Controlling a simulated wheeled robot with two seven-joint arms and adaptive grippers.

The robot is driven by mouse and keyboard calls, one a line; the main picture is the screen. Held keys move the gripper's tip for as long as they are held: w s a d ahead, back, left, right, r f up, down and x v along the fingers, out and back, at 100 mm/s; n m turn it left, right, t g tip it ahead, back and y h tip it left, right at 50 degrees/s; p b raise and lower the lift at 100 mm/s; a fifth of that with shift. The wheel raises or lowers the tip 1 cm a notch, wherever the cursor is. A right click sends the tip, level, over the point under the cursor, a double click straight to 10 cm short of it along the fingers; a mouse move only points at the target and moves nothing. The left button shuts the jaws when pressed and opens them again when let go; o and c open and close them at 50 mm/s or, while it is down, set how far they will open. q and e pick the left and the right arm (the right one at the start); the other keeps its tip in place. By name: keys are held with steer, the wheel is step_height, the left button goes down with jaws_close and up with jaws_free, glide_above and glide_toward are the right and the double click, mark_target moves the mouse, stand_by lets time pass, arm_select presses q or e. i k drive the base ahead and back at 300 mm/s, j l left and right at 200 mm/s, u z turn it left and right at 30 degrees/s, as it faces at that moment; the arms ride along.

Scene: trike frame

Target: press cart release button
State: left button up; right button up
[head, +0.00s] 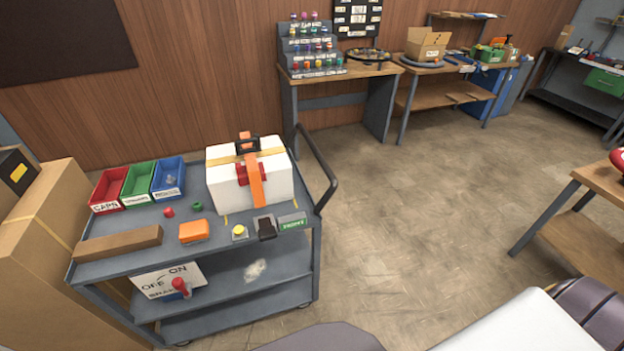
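The grey cart (240,281) stands at the left with a tool-like layout on its top. Near its front edge is a round yellow button (239,231) on a small grey base. Right of it is a black pedal-like or switch-like part (265,228), then a green label plate (292,223) whose text is hard to read. I cannot read any label naming the release button. Neither gripper shows; parts of my own body show at the bottom edge.
On the cart are a white box (222,192) with an orange strap, red (105,190), green (139,183) and blue (168,178) bins, an orange block (193,231) and a brown bar (118,243). Cardboard boxes (60,270) stand left. Open floor (430,220) lies right.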

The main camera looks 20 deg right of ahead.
mark_target(239, 229)
steer(key=l+u, duration=0.4)
steer(key=l, duration=1.95)
steer(key=k+l, duration=0.05)
